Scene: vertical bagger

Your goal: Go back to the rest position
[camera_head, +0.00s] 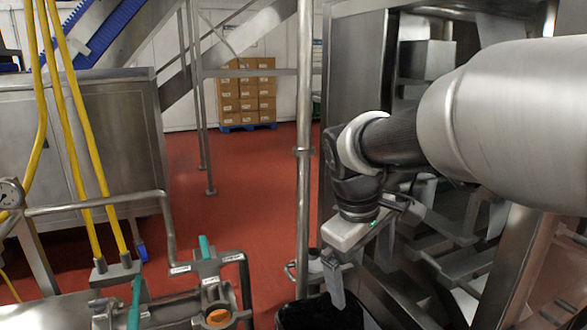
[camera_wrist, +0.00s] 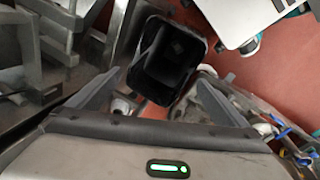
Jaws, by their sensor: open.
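My gripper (camera_head: 345,275) hangs at the end of my arm, pointing down, right of the middle in the head view. In the wrist view its two grey fingers (camera_wrist: 160,95) are spread wide apart with nothing between them. Below and beyond the fingers is a black open bin (camera_wrist: 165,62). The bin (camera_head: 325,312) also shows at the bottom of the head view, partly cut off by the frame edge. It looks empty apart from a small faint mark on its bottom.
A steel machine frame (camera_head: 352,75) stands close on the right, beside my arm. A vertical steel post (camera_head: 304,150) is just left of my gripper. Pipes with teal-handled valves (camera_head: 207,250) are at lower left.

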